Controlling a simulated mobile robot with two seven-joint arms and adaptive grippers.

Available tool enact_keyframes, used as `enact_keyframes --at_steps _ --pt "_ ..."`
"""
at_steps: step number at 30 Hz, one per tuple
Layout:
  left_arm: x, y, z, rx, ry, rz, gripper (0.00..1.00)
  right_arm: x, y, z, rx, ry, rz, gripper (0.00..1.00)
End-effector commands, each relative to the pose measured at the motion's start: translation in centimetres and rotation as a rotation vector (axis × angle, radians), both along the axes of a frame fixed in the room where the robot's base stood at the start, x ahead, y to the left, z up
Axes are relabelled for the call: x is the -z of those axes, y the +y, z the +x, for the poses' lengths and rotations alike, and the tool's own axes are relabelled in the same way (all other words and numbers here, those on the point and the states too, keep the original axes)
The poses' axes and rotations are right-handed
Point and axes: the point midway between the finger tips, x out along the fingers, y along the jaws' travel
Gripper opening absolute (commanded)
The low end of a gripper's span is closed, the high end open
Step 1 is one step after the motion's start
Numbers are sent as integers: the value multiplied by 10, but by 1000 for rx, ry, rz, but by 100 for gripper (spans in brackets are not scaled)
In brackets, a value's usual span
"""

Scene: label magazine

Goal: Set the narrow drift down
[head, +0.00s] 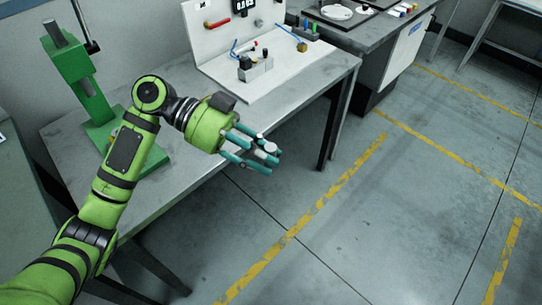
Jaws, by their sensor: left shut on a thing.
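My left gripper (266,157) reaches out past the front edge of the grey workbench, over the floor. Its teal fingers are shut on a small pale grey piece with a round end, which I take to be the narrow drift (270,147). Most of the piece is hidden between the fingers, so its full length and tilt cannot be told. It is held in the air, apart from the bench. My right gripper is not in view.
A green press (92,95) stands at the bench's left end. A white station board (285,80) holds a small block (255,68) and several coloured-handled tools. The workbench (192,163) has bare surface near its front edge. The yellow-lined floor is clear.

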Motion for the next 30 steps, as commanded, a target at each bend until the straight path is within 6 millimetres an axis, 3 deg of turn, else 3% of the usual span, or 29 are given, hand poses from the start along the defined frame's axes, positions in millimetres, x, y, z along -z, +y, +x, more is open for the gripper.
enact_keyframes --at_steps 12,19,25,30 --pt "-49 43 -22 -386 -5 3 0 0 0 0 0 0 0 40" --pt "-66 56 -28 -512 0 2 0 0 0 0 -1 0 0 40" --pt "-69 49 -24 -565 0 3 0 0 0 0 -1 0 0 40" --pt "-70 27 -12 -652 -3 -2 0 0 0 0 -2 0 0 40"
